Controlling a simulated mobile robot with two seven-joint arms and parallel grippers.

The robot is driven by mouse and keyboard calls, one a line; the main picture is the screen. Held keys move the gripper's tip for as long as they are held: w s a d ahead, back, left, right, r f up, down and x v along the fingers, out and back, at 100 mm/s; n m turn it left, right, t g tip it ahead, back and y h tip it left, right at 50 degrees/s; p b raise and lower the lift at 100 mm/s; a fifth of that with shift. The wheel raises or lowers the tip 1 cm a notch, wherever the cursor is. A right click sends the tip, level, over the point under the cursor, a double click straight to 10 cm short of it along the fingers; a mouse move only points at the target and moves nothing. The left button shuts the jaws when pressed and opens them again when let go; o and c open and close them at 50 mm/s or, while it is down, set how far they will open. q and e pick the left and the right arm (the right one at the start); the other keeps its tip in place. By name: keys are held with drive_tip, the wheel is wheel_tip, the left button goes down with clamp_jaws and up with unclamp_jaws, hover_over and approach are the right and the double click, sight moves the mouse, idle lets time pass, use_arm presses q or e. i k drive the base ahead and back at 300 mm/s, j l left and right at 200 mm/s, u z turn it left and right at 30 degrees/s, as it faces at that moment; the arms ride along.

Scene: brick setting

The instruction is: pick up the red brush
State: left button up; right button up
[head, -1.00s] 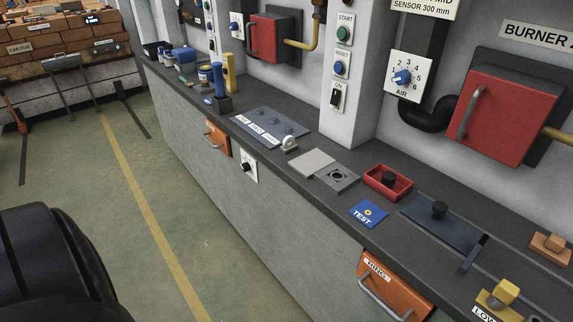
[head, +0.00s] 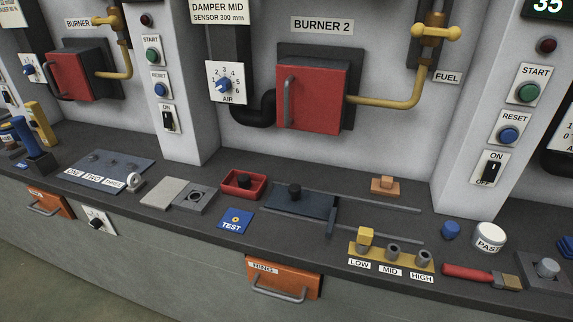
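A brush with a red handle (head: 467,272) lies on the dark counter at the lower right of the head view. Its metal collar and tan bristle end (head: 506,281) point right, close to a grey block with a round knob. The brush lies flat and appears unobstructed. Neither of my grippers shows in the head view.
An orange drawer (head: 284,278) is set in the counter front. The wall rises behind.

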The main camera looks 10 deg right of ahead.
sight(498, 281)
drive_tip(key=z, duration=1.75)
